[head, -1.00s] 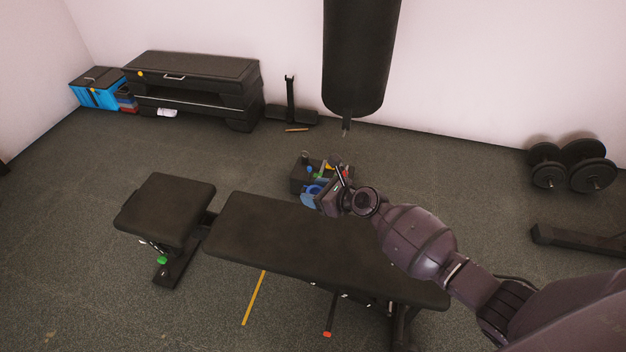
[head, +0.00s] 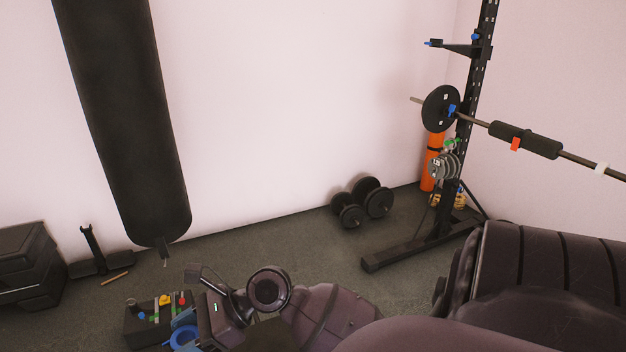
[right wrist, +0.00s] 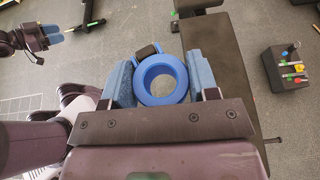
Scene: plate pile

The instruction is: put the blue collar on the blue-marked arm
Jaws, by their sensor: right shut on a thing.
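My right gripper (right wrist: 161,78) is shut on the blue collar (right wrist: 163,61), a thick ring held between its two blue fingers. In the head view the collar (head: 174,340) shows at the bottom, left of centre, held above the floor. The blue-marked arm (head: 460,48) is a short dark bar high on the rack at the upper right, with a blue tip and a blue mark by the upright. The collar is well apart from it. My left gripper (right wrist: 55,33) shows at the upper left of the right wrist view; its opening is unclear.
The black rack upright (head: 473,90) stands at the right. A barbell (head: 580,158) with a plate (head: 438,108) juts toward me below the arm. Dumbbells (head: 363,202) lie by the wall. A punching bag (head: 125,120) hangs left. A dark box (head: 140,328) stands beside my right gripper.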

